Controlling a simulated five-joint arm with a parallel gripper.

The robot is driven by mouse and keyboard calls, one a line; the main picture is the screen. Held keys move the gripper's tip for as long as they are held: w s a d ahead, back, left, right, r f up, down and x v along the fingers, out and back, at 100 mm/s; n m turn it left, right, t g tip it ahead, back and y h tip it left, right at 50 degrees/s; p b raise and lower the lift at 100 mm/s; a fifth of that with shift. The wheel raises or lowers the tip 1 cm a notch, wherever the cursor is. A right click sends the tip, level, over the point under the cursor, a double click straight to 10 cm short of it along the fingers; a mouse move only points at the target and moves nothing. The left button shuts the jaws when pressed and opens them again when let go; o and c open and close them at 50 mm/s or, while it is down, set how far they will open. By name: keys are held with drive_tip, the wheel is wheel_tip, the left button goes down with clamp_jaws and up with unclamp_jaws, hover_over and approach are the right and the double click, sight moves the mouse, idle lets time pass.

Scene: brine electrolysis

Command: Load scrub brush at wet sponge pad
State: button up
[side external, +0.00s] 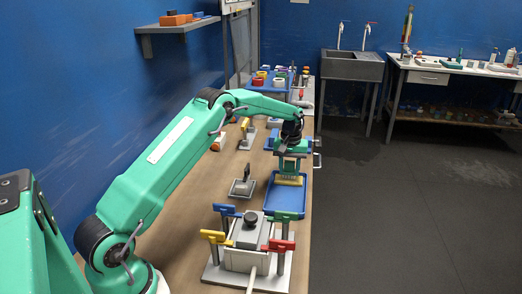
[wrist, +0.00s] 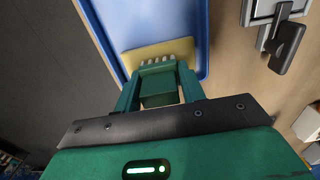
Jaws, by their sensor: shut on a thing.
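My gripper (side external: 291,160) is over the blue tray (side external: 289,208) and points down. In the wrist view its green fingers close on the sides of the green scrub brush (wrist: 158,92). The brush's pale bristles (wrist: 157,61) face the yellow sponge pad (wrist: 172,47), which lies in the tray (wrist: 206,40). In the side view the pad (side external: 289,182) is just under the brush. The bristles reach the pad's edge in the wrist view; I cannot tell whether they press on it. The fingers hide part of the brush.
A grey device (side external: 250,232) with blue, green, yellow and red handles stands in front of the tray. A small grey block with a dark handle (side external: 243,184) is left of the tray. Blue bins (side external: 273,82) with coloured items stand at the bench's far end.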

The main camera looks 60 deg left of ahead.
sight(290, 161)
drive_tip(key=shift+f, duration=0.7)
idle(1.8)
drive_tip(key=shift+r, duration=0.15)
drive_tip(key=shift+r, duration=3.5)
drive_tip(key=shift+s+d+r, duration=0.2)
drive_tip(key=shift+d+r, duration=0.15)
drive_tip(key=shift+d, duration=0.1)
drive_tip(key=s+d+r+m, duration=0.4)
drive_tip(key=s+d, duration=0.4)
drive_tip(key=s, duration=0.1)
drive_tip(key=s+d+r+m, duration=0.5)
drive_tip(key=s+d, duration=0.3)
drive_tip(key=s, duration=0.1)
drive_tip(key=shift+s+d+r, duration=0.2)
drive_tip(key=shift+s+d, duration=0.05)
drive_tip(key=shift+d, duration=0.05)
